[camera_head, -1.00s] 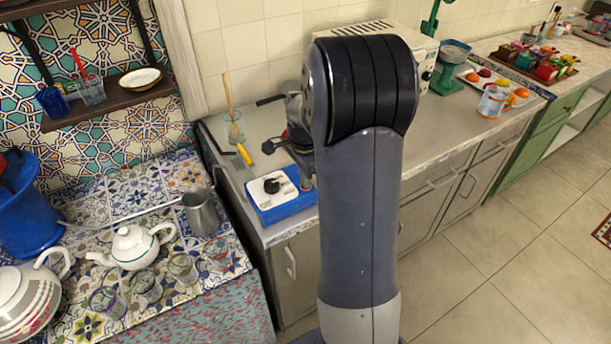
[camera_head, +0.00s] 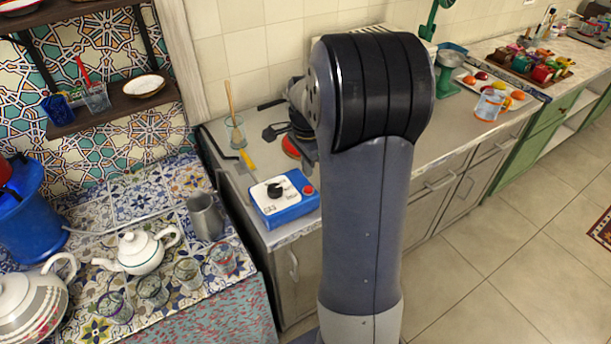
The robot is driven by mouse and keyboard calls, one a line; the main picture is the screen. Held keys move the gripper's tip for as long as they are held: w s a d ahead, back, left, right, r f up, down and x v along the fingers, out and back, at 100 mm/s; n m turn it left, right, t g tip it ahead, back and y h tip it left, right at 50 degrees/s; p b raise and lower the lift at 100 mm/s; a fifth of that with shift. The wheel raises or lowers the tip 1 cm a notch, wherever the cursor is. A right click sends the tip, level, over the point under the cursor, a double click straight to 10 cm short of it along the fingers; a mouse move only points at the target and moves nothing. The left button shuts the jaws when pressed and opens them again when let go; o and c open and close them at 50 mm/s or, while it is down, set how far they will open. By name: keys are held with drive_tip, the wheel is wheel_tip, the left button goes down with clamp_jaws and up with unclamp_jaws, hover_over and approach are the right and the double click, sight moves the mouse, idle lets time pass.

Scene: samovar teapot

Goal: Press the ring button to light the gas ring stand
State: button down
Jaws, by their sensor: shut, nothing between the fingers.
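A blue box (camera_head: 284,205) with a white top sits at the near edge of the grey counter. It has a black knob (camera_head: 274,190) and a red button (camera_head: 308,189) at its right corner. My gripper (camera_head: 310,160) is shut and empty, just above and behind the red button, apart from it. My arm hides much of the gripper. Behind the box, a dark round stand (camera_head: 300,133) is partly hidden by my arm. An orange-red patch (camera_head: 291,147) shows at its near side; I cannot tell whether it is flame.
A glass holding a wooden stick (camera_head: 234,130) and a yellow-handled tool (camera_head: 247,159) lie left of the stand. A tiled table at left holds a white teapot (camera_head: 140,250), a metal jug (camera_head: 205,215) and several glasses. A green scale (camera_head: 450,66) stands farther right.

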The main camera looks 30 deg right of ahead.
wheel_tip(320, 180, up, 7)
drive_tip(key=shift+r, duration=0.15)
drive_tip(key=shift+s, duration=0.1)
idle(0.3)
wheel_tip(320, 180, down, 8)
drive_tip(key=shift+w+b, duration=0.25)
drive_tip(key=shift+b, duration=0.6)
drive_tip(key=shift+s+r+b, duration=0.1)
drive_tip(key=shift+b, duration=0.3)
wheel_tip(320, 180, up, 8)
drive_tip(key=shift+s+r, duration=0.15)
